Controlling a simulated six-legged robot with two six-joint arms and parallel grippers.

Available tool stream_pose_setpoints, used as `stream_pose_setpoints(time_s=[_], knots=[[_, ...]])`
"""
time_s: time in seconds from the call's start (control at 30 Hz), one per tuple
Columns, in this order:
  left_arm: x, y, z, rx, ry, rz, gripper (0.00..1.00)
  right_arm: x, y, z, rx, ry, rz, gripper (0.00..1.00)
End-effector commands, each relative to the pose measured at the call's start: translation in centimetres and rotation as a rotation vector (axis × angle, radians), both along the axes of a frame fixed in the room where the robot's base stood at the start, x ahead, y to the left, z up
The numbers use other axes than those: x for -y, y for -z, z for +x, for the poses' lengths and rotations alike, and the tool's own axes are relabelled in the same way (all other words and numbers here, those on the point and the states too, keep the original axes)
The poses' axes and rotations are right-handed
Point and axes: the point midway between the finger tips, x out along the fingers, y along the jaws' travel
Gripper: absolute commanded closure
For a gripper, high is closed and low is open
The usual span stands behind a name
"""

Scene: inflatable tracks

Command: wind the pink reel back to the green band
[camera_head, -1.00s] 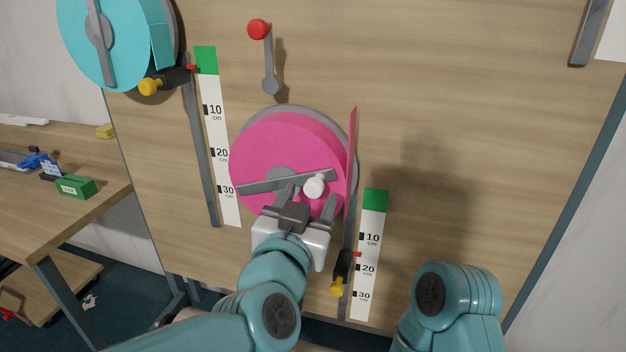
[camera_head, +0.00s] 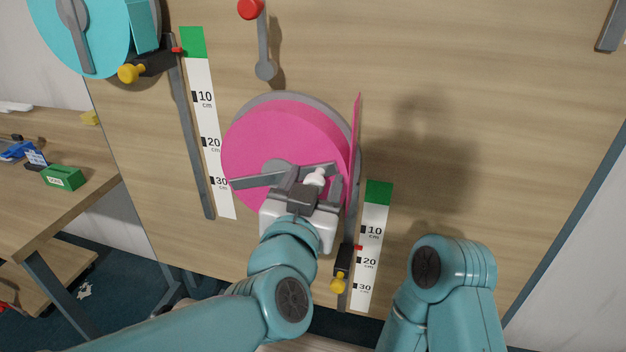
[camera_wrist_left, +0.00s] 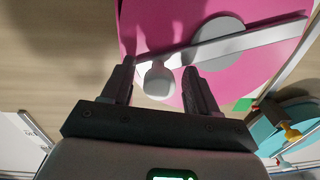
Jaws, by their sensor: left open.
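The pink reel (camera_head: 268,145) is mounted on the upright wooden board. Its grey crank bar (camera_head: 250,181) lies nearly level across it, with a white knob (camera_head: 318,177) towards the right end. My left gripper (camera_head: 322,185) is at the knob. In the left wrist view its open fingers (camera_wrist_left: 160,88) stand on either side of the white knob (camera_wrist_left: 158,82). I cannot tell whether they touch it. The green band (camera_head: 379,192) tops the scale to the lower right. A red pointer (camera_head: 358,247) on the slider with the yellow knob (camera_head: 338,284) stands between 10 and 20.
A turquoise reel (camera_head: 85,35) with its own scale (camera_head: 207,120) is at the upper left. A red-knobbed lever (camera_head: 263,40) is above the pink reel. My right arm (camera_head: 440,280) is at the lower right. A side table (camera_head: 90,185) stands at the left.

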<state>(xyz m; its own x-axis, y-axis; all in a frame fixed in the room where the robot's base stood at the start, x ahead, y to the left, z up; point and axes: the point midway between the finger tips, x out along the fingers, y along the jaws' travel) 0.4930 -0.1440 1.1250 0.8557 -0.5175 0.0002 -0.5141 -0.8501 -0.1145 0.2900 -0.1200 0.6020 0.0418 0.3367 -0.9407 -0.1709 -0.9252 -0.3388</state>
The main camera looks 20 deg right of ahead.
Motion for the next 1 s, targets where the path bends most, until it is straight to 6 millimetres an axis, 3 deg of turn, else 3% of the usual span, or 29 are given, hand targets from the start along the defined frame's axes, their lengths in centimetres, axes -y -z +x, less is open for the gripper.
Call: stream_pose_setpoints(time_s=[0.1,0.13,0.3,0.67,1.0], knots=[[0.0,0.0,-0.1,0.0,0.0,0.0,0.41,0.0,0.0,0.0,0.0,0.0,0.0,1.0],[0.0,0.0,-0.1,0.0,0.0,0.0,0.47,0.0,0.0,0.0,0.0,0.0,0.0,1.0],[0.0,0.0,0.0,0.0,0.001,0.0,1.0,0.0,0.0,0.0,0.0,0.0,0.0,1.0],[0.0,-0.3,0.3,-0.023,0.0,-0.035,1.0,0.0,0.0,0.0,0.0,0.0,0.0,1.0],[-0.8,-1.9,0.8,-0.152,0.0,-0.23,1.0,0.0,0.0,0.0,0.0,0.0,0.0,1.0]])
